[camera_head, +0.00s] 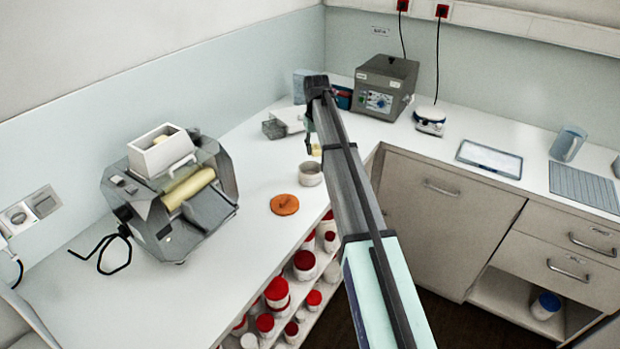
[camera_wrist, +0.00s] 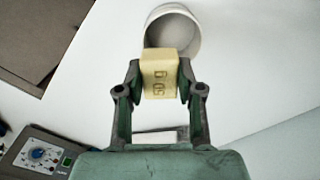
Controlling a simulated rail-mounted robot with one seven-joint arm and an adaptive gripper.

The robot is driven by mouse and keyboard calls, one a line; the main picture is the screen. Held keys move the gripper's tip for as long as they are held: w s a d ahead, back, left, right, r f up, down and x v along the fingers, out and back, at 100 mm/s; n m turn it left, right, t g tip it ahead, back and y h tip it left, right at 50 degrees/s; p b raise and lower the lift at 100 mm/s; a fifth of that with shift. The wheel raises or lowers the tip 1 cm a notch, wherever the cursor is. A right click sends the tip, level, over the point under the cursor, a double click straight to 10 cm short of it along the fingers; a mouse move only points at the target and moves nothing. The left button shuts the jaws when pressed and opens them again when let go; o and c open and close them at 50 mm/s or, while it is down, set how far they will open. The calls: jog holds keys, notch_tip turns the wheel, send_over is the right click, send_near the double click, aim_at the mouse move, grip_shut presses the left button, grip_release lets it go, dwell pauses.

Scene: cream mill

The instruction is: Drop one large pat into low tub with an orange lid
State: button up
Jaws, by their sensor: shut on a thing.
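My gripper (camera_wrist: 160,82) is shut on a yellow pat (camera_wrist: 160,75) marked "50 g", held between the two fingertips. In the head view the pat (camera_head: 316,150) shows small beside my arm, just above the low tub (camera_head: 310,175). The tub is white, round and without a lid on it; it stands on the counter near the inner corner. In the wrist view the tub (camera_wrist: 188,20) is beyond the pat, which overlaps its near rim in the picture. The orange lid (camera_head: 284,205) lies flat on the counter, to the left of and nearer than the tub.
A mill with a yellow roller (camera_head: 188,188) stands on the left counter. A grey control box (camera_head: 385,86) stands at the back corner, with a small white device (camera_head: 430,120) beside it. Jars with red lids (camera_head: 277,292) fill the shelves below. The counter around the lid is clear.

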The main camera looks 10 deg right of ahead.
jog(key=shift+f, duration=0.75)
jog(key=o, duration=1.2)
jog(key=shift+r, duration=0.1)
notch_tip(320, 180, up, 12)
jog(key=shift+f, duration=0.1)
